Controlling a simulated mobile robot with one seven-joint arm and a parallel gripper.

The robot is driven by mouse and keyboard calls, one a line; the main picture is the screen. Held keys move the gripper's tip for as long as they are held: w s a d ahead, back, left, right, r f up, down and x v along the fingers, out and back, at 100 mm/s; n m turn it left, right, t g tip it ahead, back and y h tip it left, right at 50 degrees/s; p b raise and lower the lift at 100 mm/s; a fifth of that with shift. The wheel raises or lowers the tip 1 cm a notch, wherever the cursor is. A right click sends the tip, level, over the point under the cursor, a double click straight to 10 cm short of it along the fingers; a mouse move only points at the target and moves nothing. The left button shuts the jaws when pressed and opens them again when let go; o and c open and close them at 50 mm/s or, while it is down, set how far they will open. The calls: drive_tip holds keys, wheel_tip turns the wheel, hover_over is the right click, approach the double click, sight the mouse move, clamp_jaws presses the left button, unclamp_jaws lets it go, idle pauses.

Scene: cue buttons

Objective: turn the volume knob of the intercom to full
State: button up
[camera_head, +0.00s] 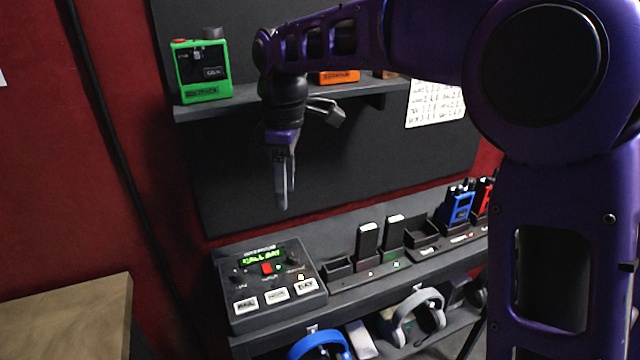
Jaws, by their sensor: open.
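The intercom (240,323) is a dark box at the left end of the lower shelf, with a green lit display (263,256), a red button (267,268) and several white labelled keys along its front. Small dark knobs sit on its panel, one at the left (237,275) and one at the right (293,258). Their lettering is too small to tell which is the volume knob or how it is set. My gripper (281,205) points down above and behind the intercom's right side, apart from it. It is open and holds nothing.
Charging cradles with handsets (368,240) stand right of the intercom. Headphones (418,315) lie on the shelf below. A green box (201,72) and an orange box (339,77) sit on the upper shelf. A wooden surface (70,318) is at lower left.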

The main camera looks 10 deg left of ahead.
sight(294, 256)
drive_tip(key=shift+n, duration=0.6)
drive_tip(key=f, duration=0.6)
drive_tip(key=w+f+b, duration=0.1)
drive_tip(key=f, duration=0.5)
drive_tip(key=w+f, duration=0.1)
drive_tip(key=f, duration=0.5)
drive_tip(key=shift+w+f+b, duration=0.15)
drive_tip(key=shift+f+b, duration=0.1)
drive_tip(key=shift+b, duration=0.05)
clamp_jaws()
